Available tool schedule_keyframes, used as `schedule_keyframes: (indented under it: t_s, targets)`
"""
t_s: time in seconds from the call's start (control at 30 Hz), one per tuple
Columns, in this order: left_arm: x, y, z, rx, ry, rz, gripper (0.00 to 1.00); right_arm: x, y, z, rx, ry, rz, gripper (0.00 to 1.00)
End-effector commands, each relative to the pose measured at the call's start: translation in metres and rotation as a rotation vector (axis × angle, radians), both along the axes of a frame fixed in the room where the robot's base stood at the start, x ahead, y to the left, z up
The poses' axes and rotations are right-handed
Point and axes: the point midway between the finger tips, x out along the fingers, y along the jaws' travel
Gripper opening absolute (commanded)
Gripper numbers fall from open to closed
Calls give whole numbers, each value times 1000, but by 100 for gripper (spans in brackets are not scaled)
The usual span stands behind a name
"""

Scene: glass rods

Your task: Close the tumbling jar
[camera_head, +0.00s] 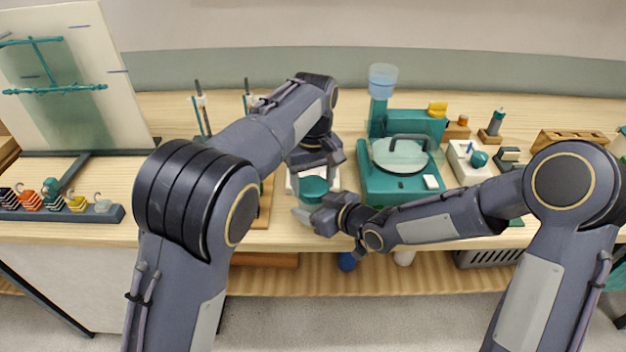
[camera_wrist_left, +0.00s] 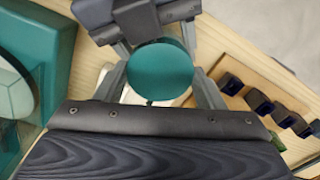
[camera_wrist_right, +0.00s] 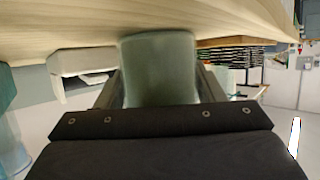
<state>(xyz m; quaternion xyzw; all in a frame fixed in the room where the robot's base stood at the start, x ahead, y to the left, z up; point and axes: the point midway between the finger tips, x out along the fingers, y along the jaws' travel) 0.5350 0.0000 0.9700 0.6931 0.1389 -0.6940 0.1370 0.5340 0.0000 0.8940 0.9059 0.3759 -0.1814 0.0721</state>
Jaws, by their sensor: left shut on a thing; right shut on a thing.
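The tumbling jar (camera_head: 303,214) is a grey-green translucent cylinder near the front edge of the bench. It fills the space between my right fingers in the right wrist view (camera_wrist_right: 158,70). Its round teal lid (camera_head: 314,187) is at the jar's top; it also shows from above in the left wrist view (camera_wrist_left: 160,70). My left gripper (camera_head: 316,170) comes from above and is shut on the lid. My right gripper (camera_head: 312,212) comes from the side and is shut on the jar body. Whether the lid is fully seated is hidden.
A teal machine (camera_head: 375,185) with a round clear cover stands close to the right of the jar. A white block (camera_head: 332,176) is right behind the jar. A hook rack (camera_head: 60,213) and an upright panel (camera_head: 75,90) stand at the left.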

Motion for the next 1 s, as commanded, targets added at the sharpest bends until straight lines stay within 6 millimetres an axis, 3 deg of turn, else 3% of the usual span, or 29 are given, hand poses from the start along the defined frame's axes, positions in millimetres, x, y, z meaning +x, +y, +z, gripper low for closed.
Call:
schedule_keyframes:
  t_s: [0.13, 0.33, 0.6, 0.63, 0.7, 0.77, 1.0]
  targets:
    - [0, 0, 0, -1, 1, -43, 35, 0, 0, 0, 0, 0, 0, 0]
    - [0, 0, 0, -3, 1, -278, 34, 0, 0, 0, 0, 0, 0, 0]
    - [0, 0, 0, -1, 0, -294, 34, 0, 0, 0, 0, 0, 0, 0]
    - [0, 0, 0, -1, 0, -294, 66, 0, 0, 0, 0, 0, 0, 0]
    - [0, 0, 0, -1, 0, -293, 75, 0, 0, 0, 0, 0, 0, 0]
    - [0, 0, 0, -1, 0, -293, 83, 0, 0, 0, 0, 0, 0, 0]
    - [0, 0, 0, -1, 0, -292, 84, 0, 0, 0, 0, 0, 0, 0]
